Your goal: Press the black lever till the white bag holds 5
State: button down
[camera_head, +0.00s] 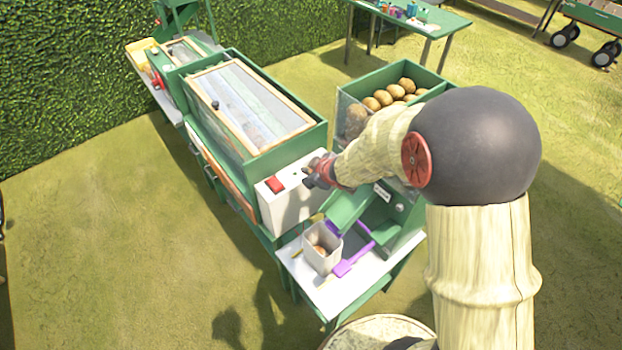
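The white bag (314,259) stands open on the white shelf at the front of the green machine. Something brown, like a potato, shows inside it; how many pieces lie there I cannot tell. My gripper (312,174) is small and dark here, at the right top edge of a white box (290,205) with a red switch (274,184). I cannot make out the black lever apart from my dark gripper, nor whether they touch. Whether the fingers are open or shut is too small to tell.
A green bin (375,77) of brown potatoes stands behind my arm. A green chute (349,208) slopes toward the bag. A purple tool (355,260) lies right of the bag. A glass-topped green case (250,105) stands left. Grass is clear at lower left.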

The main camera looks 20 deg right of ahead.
jog(key=shift+r, duration=0.1)
jog(key=r+p, duration=0.5)
jog(key=shift+w+d, duration=0.1)
jog(key=shift+d, duration=0.2)
jog(key=shift+f, duration=0.1)
dwell(0.6)
